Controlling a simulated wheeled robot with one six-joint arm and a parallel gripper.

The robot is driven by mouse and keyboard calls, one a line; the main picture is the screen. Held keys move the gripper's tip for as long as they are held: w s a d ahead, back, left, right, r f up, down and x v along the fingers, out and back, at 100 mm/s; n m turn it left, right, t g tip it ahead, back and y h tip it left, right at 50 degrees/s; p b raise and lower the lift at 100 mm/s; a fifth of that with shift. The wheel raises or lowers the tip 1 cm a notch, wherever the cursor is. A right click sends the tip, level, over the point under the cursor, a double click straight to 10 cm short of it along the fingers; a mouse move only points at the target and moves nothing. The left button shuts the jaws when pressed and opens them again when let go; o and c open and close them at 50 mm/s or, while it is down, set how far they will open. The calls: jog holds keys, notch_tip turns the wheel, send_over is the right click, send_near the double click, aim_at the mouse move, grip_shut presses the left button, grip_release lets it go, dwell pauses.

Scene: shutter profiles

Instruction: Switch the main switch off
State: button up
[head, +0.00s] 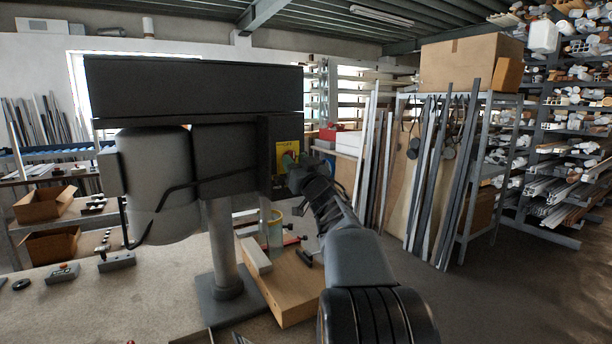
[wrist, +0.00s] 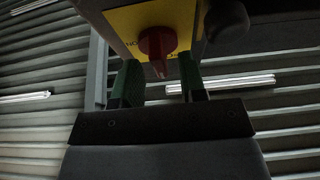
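The main switch is a red rotary knob (wrist: 158,42) on a yellow plate (wrist: 125,22) in the wrist view. Its narrow handle points down in that picture. Lettering shows at the left of the knob, partly hard to read. In the head view the yellow plate (head: 283,147) is on the right side of the dark drilling machine's head (head: 190,85); my gripper partly covers the area. My gripper (wrist: 159,62) is open, with one green finger on each side of the knob's handle. Gaps show between the fingers and the handle; I cannot tell whether the fingertips overlap it in depth.
A rounded dark part (wrist: 227,20) sits right of the plate in the wrist view. Below the machine head are its column (head: 222,245) and a wooden block (head: 285,285). A rack with upright profiles (head: 440,170) stands to the right. Floor between is clear.

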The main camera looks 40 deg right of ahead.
jog(key=b+v, duration=0.4)
jog(key=v, duration=0.9)
jog(key=shift+s+f, duration=0.1)
jog(key=shift+f, duration=0.05)
